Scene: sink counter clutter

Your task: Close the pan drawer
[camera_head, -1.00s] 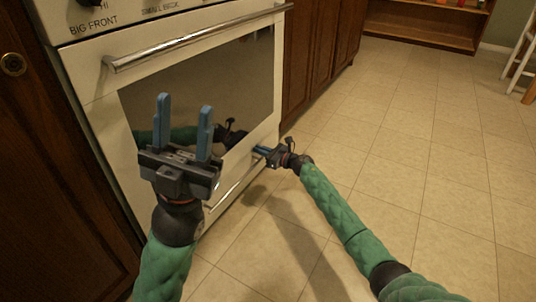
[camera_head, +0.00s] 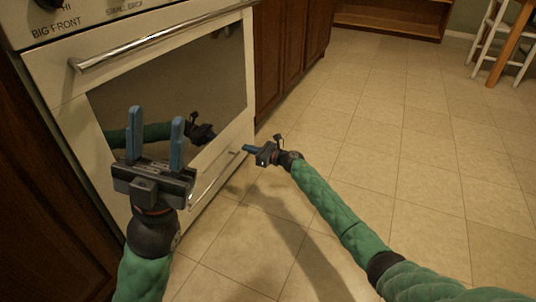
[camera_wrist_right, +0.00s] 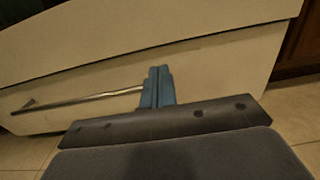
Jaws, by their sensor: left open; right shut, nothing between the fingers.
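The pan drawer (camera_head: 228,166) is the low white front under the oven door, with a metal bar handle (camera_head: 213,178). In the right wrist view the drawer front (camera_wrist_right: 215,72) fills the middle, and its handle (camera_wrist_right: 85,99) runs in from the left towards my fingers. My right gripper (camera_head: 247,149) is shut and empty, at the drawer's right part by the handle's right end. Its blue fingers (camera_wrist_right: 157,86) hide part of the front; contact is unclear. How far the drawer stands out is hard to tell. My left gripper (camera_head: 150,137) is open and empty, raised before the oven door.
The oven door (camera_head: 180,75) has dark glass and a long bar handle (camera_head: 160,38). Dark wooden cabinets (camera_head: 285,45) stand right of the stove, another (camera_head: 40,190) on the left. The tiled floor (camera_head: 400,130) is clear; stools (camera_head: 505,45) stand far right.

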